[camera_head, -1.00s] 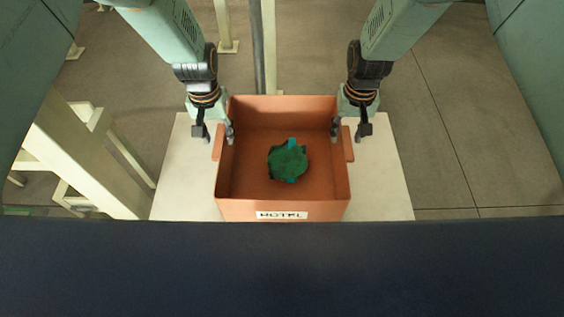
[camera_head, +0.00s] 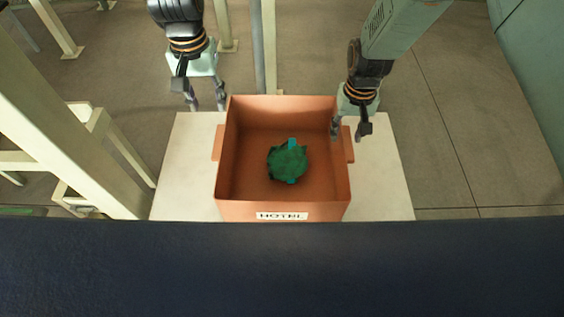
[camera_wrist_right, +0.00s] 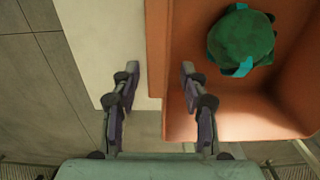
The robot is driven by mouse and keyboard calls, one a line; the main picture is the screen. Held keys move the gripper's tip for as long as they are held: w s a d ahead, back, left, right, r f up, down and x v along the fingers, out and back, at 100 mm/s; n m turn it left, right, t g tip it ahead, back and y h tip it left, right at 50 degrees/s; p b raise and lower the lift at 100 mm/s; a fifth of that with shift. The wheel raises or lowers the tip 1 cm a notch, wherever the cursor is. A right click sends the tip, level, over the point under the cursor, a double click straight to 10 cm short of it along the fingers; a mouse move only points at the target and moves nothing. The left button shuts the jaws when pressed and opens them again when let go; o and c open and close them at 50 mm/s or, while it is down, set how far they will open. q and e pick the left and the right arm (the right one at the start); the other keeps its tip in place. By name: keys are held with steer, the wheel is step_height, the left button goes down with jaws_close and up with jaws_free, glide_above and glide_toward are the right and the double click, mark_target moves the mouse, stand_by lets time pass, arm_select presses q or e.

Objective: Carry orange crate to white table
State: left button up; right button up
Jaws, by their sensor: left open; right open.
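The orange crate (camera_head: 283,209) stands upright on the white table (camera_head: 385,190) in the head view, with a label on its near wall and a handle on each side. A green and teal bag (camera_head: 288,162) lies inside it; the bag also shows in the right wrist view (camera_wrist_right: 240,40). My left gripper (camera_head: 208,106) is open and empty, apart from the crate beyond its far left corner. My right gripper (camera_head: 349,136) is open at the crate's right side, near the handle (camera_head: 348,145). In the right wrist view its fingers (camera_wrist_right: 155,85) stand apart over the crate's wall; I cannot tell whether they touch.
A dark blue surface (camera_head: 280,270) fills the near edge of the head view. Pale beams (camera_head: 75,130) stand left of the table. The grey floor (camera_head: 450,120) to the right is clear.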

step_height(320, 180, up, 12)
stand_by(0.4)
steer(key=shift+f, duration=0.15)
steer(key=shift+s+d, duration=0.1)
stand_by(0.3)
